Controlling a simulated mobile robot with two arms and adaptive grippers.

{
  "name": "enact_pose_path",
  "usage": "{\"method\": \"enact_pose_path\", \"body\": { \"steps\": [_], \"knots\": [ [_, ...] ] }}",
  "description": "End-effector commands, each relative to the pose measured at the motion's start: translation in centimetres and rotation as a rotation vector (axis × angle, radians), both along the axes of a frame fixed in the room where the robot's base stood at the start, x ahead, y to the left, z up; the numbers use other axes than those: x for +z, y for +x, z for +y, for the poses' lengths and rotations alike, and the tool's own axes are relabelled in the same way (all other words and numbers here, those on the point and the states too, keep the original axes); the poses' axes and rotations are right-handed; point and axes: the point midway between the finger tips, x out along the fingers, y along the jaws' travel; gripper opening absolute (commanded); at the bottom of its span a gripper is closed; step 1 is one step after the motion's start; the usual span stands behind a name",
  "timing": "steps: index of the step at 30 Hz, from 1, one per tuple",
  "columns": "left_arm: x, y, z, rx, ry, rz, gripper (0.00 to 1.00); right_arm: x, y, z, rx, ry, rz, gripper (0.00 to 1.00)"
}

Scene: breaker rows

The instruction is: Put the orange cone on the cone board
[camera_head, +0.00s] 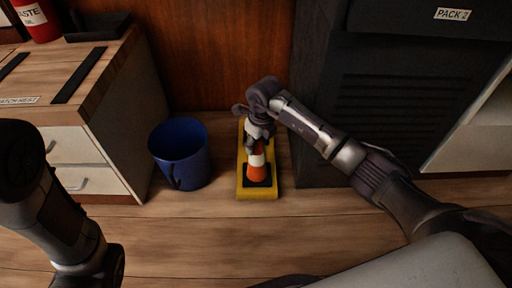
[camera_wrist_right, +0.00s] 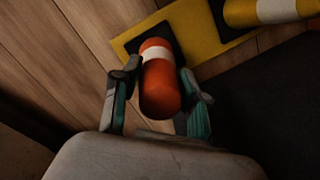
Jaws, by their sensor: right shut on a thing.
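The orange cone (camera_head: 264,178) with a white band is at the near end of the yellow cone board (camera_head: 243,190). In the right wrist view the orange cone (camera_wrist_right: 160,92) lies between the two fingers of my right gripper (camera_wrist_right: 163,80), which is shut on it. In the head view my right gripper (camera_head: 258,145) reaches the cone's top from above. A black square (camera_wrist_right: 160,32) of the board shows behind the cone; I cannot tell whether the cone touches it. Only my left arm shows at the lower left; its gripper is out of view.
A second, yellowish cone (camera_wrist_right: 243,12) with a white band is farther along the board. A blue bin (camera_head: 180,158) stands left of the board. A dark cabinet (camera_head: 400,110) is close on the right, and a drawer unit (camera_head: 80,165) is at the left. The wooden surface in front is clear.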

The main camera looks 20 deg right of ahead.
Motion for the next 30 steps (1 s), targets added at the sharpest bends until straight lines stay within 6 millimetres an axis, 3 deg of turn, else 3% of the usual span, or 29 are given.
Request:
{"method": "enact_pose_path", "body": {
  "steps": [8, 9, 12, 23, 30],
  "knots": [
    [0.1, -0.1, 0.0, 0.000, 0.000, -0.002, 0.40, -0.1, 0.0, 0.0, 0.000, 0.000, -0.001, 0.00],
    [0.1, -0.1, 0.0, 0.000, 0.000, -0.002, 0.40, -0.1, 0.0, 0.0, 0.000, 0.000, 0.000, 0.50],
    [0.1, -0.1, 0.0, 0.000, 0.000, -0.002, 0.40, -0.1, 0.0, 0.0, 0.000, 0.000, 0.000, 0.67],
    [0.2, 0.0, 0.0, 0.000, 0.000, -0.002, 0.40, 0.2, 0.0, 0.0, 0.000, 0.000, 0.000, 0.69],
    [3.2, 0.0, 0.0, 0.000, 0.000, 0.000, 0.40, 4.5, -0.4, -0.3, 0.000, -0.001, -0.003, 0.69]
  ]
}}
